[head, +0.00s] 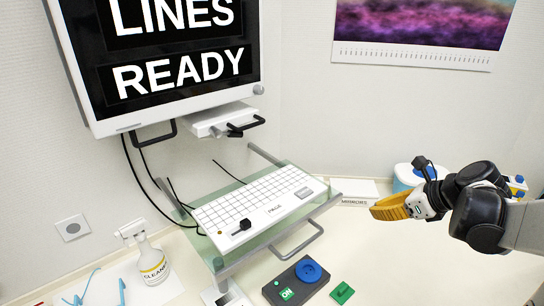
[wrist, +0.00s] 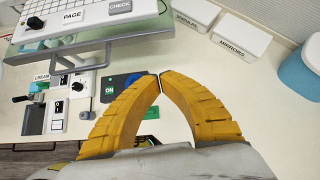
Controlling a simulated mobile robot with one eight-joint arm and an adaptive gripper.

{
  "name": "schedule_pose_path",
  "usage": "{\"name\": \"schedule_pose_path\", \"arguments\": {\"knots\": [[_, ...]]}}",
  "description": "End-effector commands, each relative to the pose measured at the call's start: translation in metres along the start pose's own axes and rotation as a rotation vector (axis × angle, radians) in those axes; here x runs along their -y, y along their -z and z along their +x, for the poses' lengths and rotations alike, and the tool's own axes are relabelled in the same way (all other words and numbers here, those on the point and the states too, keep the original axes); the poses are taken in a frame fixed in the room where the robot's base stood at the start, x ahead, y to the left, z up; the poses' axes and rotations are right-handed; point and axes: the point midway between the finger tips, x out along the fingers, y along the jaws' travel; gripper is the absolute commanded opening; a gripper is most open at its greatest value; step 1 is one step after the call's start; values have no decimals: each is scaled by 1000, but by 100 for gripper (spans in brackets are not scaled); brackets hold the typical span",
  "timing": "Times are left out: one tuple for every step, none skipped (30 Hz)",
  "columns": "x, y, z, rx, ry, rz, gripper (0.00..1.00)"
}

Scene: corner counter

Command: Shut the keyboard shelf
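The keyboard shelf is a glass tray (head: 228,262) with a grey frame, standing out from the wall below the monitor. A white keyboard (head: 258,207) lies on it. A grey bar handle (head: 299,243) runs along its front edge; the handle (wrist: 108,55) also crosses the upper left of the wrist view. My gripper (head: 380,211) is right of the shelf in the head view, apart from the handle. In the wrist view my gripper's yellow fingers (wrist: 158,76) meet at the tips with nothing between them.
Below the shelf, a dark control box (head: 297,281) with a blue knob and a green block (head: 342,292) sit on the counter. A spray bottle (head: 150,262) stands at left. A box labelled mirrors (wrist: 240,34) and a blue-white tub (head: 405,178) stand at right.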

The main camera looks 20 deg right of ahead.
Motion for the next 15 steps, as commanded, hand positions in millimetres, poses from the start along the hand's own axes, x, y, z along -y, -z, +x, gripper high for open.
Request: {"name": "schedule_pose_path", "arguments": {"knots": [[5, 3, -1, 8, 3, 36, 0], [6, 3, 0, 12, 2, 50, 0], [7, 3, 2, 15, 1, 59, 0], [7, 3, 4, 16, 1, 61, 0], [6, 4, 8, 15, 0, 61, 0], [6, 4, 13, 15, -1, 60, 0], [6, 4, 18, 14, -1, 59, 0], [6, 3, 23, 14, -1, 58, 0], [6, 4, 31, 14, 0, 57, 0], [6, 4, 38, 13, -1, 56, 0], [6, 4, 44, 13, -2, 56, 0], [6, 4, 53, 13, -1, 56, 0], [6, 3, 60, 13, -1, 54, 0], [6, 3, 67, 13, -1, 54, 0], [6, 3, 76, 13, -1, 55, 0]]}}
